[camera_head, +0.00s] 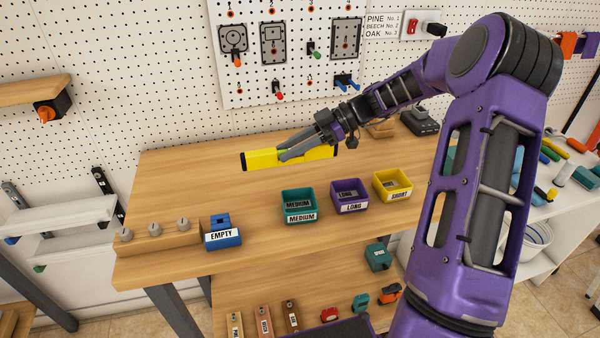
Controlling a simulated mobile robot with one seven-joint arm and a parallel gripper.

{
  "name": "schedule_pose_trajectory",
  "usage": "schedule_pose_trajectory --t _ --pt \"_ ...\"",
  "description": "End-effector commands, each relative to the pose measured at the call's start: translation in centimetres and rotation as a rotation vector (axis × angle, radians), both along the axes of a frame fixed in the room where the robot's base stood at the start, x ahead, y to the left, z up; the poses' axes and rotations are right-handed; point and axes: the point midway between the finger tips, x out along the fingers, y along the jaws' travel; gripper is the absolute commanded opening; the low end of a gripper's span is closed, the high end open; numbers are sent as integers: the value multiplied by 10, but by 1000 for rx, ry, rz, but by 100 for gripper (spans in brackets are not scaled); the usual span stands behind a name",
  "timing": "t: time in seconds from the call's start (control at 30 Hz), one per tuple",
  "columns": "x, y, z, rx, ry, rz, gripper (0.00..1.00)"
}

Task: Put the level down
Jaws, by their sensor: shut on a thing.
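The level is a long yellow bar with black ends (262,159), seen in the head view over the back middle of the wooden workbench (180,170). My gripper (284,156) reaches in from the right and is shut on the level near its middle. The fingers hide part of the bar. The level lies roughly crosswise, left to right. I cannot tell whether it touches the bench top or hangs just above it.
Green MEDIUM (299,206), purple LONG (350,196) and yellow SHORT (393,185) bins stand in front of the level. A blue EMPTY holder (222,234) and a wooden block with knobs (155,240) stand front left. The bench's left back is clear. A pegboard (130,60) rises behind.

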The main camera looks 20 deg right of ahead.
Motion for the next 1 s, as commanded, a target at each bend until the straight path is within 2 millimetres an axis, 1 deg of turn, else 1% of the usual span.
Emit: schedule_pose_trajectory --t 0.03,0.1,0.33,0.5,0.9,0.93,1.0 --pt "0 1 -12 2 3 2 0" --pt "0 1 -26 2 4 1 0" --pt "0 0 -50 0 0 1 0" --pt "0 1 -74 1 1 3 0" --pt "0 0 -81 0 0 1 0" --pt "0 0 -80 -1 0 1 32" --pt "0 0 -79 -1 0 1 45"
